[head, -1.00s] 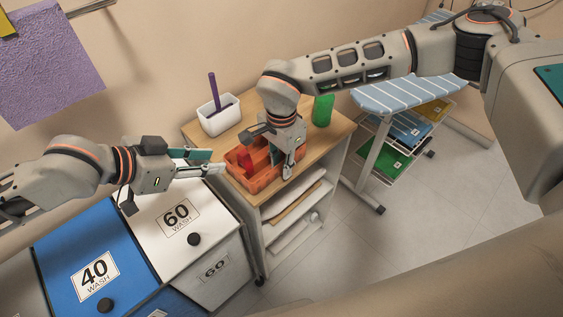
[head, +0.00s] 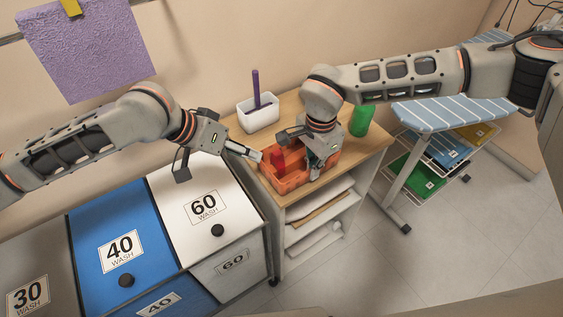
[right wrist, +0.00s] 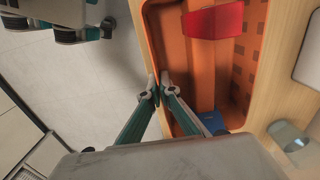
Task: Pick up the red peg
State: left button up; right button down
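The red peg (head: 277,160) stands inside the orange basket (head: 296,184), near its left end. In the right wrist view the red peg (right wrist: 212,22) is at the top, with no finger touching it. My left gripper (head: 257,156) points at the basket's left end, beside the red peg. Its fingers are edge-on, so I cannot tell its opening. My right gripper (head: 314,172) is at the basket's near wall. In the right wrist view its fingers (right wrist: 158,82) are closed with the basket's rim between them. A blue peg (right wrist: 213,122) lies partly hidden in the basket.
A white holder (head: 259,117) with a purple stick and a green cup (head: 361,121) stand on the wooden trolley top (head: 292,104). The white 60 wash bin (head: 172,200) is at its left. A striped ironing board (head: 450,115) is at the right.

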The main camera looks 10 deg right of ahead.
pick_arm(q)
jog(key=w+d+n+g+y, duration=0.1)
jog(key=n, duration=0.2)
jog(key=n+g+y, duration=0.3)
jog(key=n+g, duration=0.1)
jog(key=n, duration=0.4)
send_near(276, 153)
jog(key=x, duration=0.4)
jog(key=shift+s+d+f, duration=0.15)
jog(key=shift+s+d, duration=0.05)
jog(key=shift+s, duration=0.1)
jog(key=shift+w+x, duration=0.15)
jog(key=shift+x, duration=1.35)
jog(key=shift+w+x, duration=0.15)
jog(key=shift+x, duration=1.3)
jog(key=shift+a, duration=0.15)
jog(key=c, duration=0.7)
